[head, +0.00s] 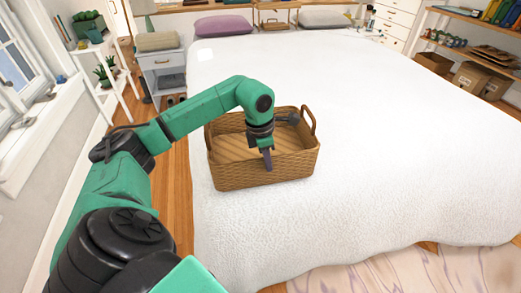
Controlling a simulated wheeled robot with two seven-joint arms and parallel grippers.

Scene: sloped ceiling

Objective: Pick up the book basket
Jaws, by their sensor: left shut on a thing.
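The book basket (262,172) is a brown woven basket with a raised handle at each end. It sits on the white bed near its front left corner, and the part of its inside that shows looks empty. My left arm reaches in from the left, over the basket. My left gripper (267,160) points down at the basket's near wall and is shut on that wall. One finger shows inside the basket; the other is hard to make out. My right gripper is not in view.
The white bed (400,130) is wide and clear to the right of the basket. A grey nightstand (162,72) stands beyond the bed's left side, with a white plant shelf (115,90) by the window. Shelves with boxes (470,78) stand at the far right.

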